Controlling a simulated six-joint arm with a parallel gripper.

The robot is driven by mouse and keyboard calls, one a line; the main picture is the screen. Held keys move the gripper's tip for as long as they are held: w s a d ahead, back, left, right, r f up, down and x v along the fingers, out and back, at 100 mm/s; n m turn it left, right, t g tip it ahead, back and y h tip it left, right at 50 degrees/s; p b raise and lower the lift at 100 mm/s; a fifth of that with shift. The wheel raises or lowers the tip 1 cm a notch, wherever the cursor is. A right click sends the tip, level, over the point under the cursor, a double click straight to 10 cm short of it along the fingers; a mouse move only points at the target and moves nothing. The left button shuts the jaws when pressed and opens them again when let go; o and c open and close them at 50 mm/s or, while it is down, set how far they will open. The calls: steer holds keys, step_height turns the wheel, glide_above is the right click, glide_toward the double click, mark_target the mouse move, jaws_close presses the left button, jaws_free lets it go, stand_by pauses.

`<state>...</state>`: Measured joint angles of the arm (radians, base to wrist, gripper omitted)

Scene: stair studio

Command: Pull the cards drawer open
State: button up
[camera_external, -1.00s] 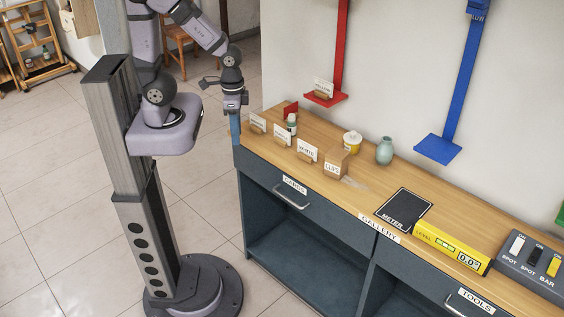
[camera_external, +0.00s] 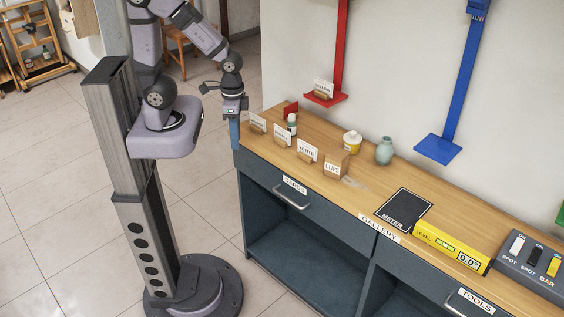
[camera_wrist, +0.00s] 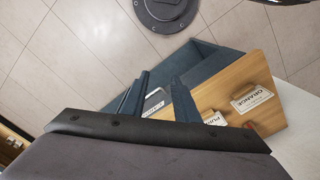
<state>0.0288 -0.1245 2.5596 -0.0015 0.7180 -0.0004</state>
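The cards drawer (camera_external: 262,180) is the dark blue-grey front at the counter's left end, flush and shut. It has a white CARDS label (camera_external: 294,184) and a metal bar handle (camera_external: 291,197). My gripper (camera_external: 234,146) hangs at the counter's left corner, up and left of the handle and apart from it. In the wrist view my gripper (camera_wrist: 160,80) shows two dark blue fingers spread apart, with nothing held between them. A small pale label (camera_wrist: 154,110) shows beyond the gap, too small to read surely; the handle is not clear there.
A METER pad (camera_external: 403,209) and yellow level (camera_external: 450,250) lie right. Floor before the drawer is clear.

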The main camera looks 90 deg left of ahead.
step_height(320, 180, down, 8)
steer(key=s+d+r+m+g+b, duration=0.1)
steer(key=s+d+b, duration=0.1)
steer(key=b, duration=0.2)
steer(key=m+t+y+b, duration=0.2)
steer(key=m+t+b, duration=0.15)
steer(key=m, duration=0.35)
glide_toward(287, 198)
steer(key=shift+g, duration=0.35)
steer(key=shift+w+b+x, duration=0.2)
steer(key=shift+b+x, duration=0.1)
steer(key=shift+x, duration=1.55)
steer(key=shift+w+b+x, duration=0.2)
steer(key=shift+b+x, duration=0.05)
steer(key=shift+x, duration=1.55)
jaws_close()
